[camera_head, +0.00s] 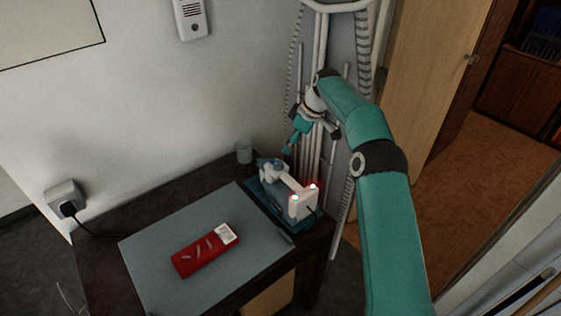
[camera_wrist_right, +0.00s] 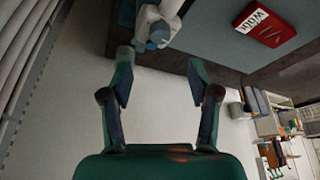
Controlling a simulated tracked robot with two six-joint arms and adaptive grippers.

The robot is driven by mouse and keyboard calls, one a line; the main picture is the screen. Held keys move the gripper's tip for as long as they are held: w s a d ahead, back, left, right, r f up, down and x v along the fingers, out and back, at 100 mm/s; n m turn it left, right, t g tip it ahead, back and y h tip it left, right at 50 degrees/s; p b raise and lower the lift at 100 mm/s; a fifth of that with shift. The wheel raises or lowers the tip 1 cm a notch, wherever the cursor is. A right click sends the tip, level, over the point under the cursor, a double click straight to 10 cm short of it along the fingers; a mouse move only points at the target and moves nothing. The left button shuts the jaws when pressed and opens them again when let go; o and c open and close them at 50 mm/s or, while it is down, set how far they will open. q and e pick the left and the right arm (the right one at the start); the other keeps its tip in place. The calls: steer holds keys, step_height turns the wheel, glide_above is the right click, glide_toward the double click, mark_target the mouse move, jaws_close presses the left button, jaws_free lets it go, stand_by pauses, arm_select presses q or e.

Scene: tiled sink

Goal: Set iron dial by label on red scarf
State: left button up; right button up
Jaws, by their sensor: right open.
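The folded red scarf (camera_head: 197,256) lies on a grey mat (camera_head: 150,258) on the dark table. Its white label (camera_head: 226,234) shows in the right wrist view (camera_wrist_right: 252,18) and seems to read "WOOL". The white and blue-grey iron (camera_head: 284,181) sits on a teal base at the table's right end, with small lights on its near end. It also shows in the right wrist view (camera_wrist_right: 160,17). A rounded blue-grey part (camera_wrist_right: 153,37) there may be the dial; its setting is unreadable. My right gripper (camera_head: 288,149) is open and empty, above and behind the iron, apart from it. My left gripper is out of view.
A small glass (camera_head: 244,151) stands by the wall, left of the iron. A folded ironing board (camera_head: 340,60) leans upright behind my right arm. A wall socket with a plug (camera_head: 66,203) is at the left. The left part of the mat is clear.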

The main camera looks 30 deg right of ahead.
mark_target(279, 163)
steer(key=p+x, duration=0.1)
steer(key=x, duration=0.9)
steer(key=shift+w+f, duration=0.1)
jaws_close()
steer(key=shift+a+f+m+t+h+b, duration=0.1)
steer(key=shift+m+t+h+b, duration=0.25)
steer(key=shift+m+b, duration=0.8)
steer(key=shift+a+m+h+b, duration=0.1)
steer(key=shift+m+h+b, duration=0.45)
steer(key=shift+m+b, duration=0.55)
steer(key=m+h+b, duration=0.1)
steer(key=m, duration=0.4)
steer(key=shift+a+h+b, duration=0.1)
steer(key=shift+h+b, duration=0.3)
steer(key=shift+a+m+g+h+b, duration=0.1)
steer(key=shift+m+g+h+b, duration=0.25)
steer(key=shift+m, duration=0.75)
steer(key=shift+m+g+h+b, duration=0.1)
steer(key=shift+m+h+b, duration=0.25)
steer(key=shift+m, duration=0.7)
steer(key=shift+r, duration=0.2)
